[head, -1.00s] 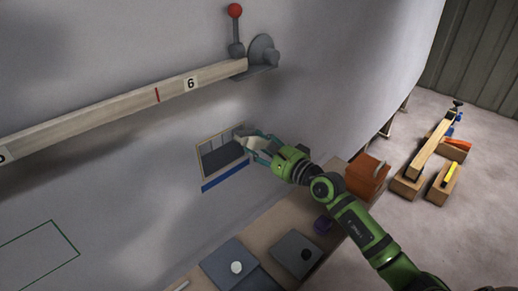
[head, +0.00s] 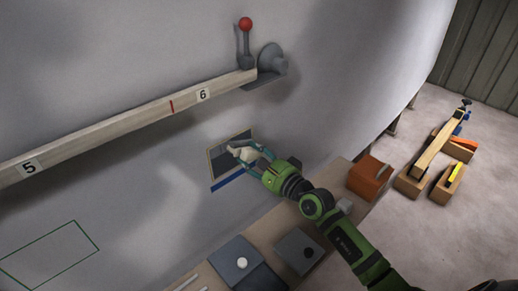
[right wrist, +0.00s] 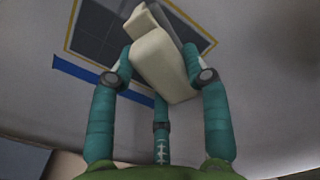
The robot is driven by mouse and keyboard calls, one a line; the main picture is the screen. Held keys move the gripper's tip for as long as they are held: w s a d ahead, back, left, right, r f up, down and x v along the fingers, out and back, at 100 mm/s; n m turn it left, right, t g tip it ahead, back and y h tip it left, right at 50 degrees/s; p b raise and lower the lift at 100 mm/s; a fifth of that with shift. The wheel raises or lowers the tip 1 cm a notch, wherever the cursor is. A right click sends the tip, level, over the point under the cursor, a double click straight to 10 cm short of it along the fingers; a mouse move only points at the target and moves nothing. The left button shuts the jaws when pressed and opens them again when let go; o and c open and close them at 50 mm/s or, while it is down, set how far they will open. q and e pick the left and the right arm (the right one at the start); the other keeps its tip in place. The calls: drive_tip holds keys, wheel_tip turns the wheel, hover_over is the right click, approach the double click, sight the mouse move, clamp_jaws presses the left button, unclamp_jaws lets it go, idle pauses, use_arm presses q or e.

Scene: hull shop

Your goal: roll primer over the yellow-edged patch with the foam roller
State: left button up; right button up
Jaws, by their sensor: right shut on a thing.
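The yellow-edged patch (head: 217,161) is on the curved grey hull, with a blue strip (head: 228,180) under its lower edge. Its visible area looks mostly dark grey with thin pale lines; in the right wrist view the patch (right wrist: 98,32) shows the same. My right gripper (head: 247,156) is shut on a cream and grey piece, apparently the foam roller (right wrist: 158,58), in front of the patch. The roller hides the patch's right part. I cannot tell whether it touches the hull. My left gripper is not in view.
A wooden rail (head: 130,122) marked 5 and 6 crosses the hull above, ending near a red-knobbed lever (head: 246,40). A green outline (head: 88,237) is at lower left. Below are a bench with grey trays (head: 297,247) and an orange-brown box (head: 369,177).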

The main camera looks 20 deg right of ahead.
sight(244, 162)
drive_tip(key=shift+s+a, duration=0.25)
drive_tip(key=shift+a, duration=0.4)
drive_tip(key=shift+s+a+r+p, duration=0.1)
drive_tip(key=shift+s+a+p, duration=0.2)
drive_tip(key=shift+a+p, duration=0.65)
drive_tip(key=s+a+p, duration=0.2)
drive_tip(key=a+p, duration=0.1)
drive_tip(key=a, duration=0.3)
drive_tip(key=shift+s+d+p, duration=0.15)
drive_tip(key=shift+s+p, duration=0.05)
drive_tip(key=shift+p, duration=0.15)
drive_tip(key=shift+s+d, duration=0.15)
drive_tip(key=shift+s, duration=0.3)
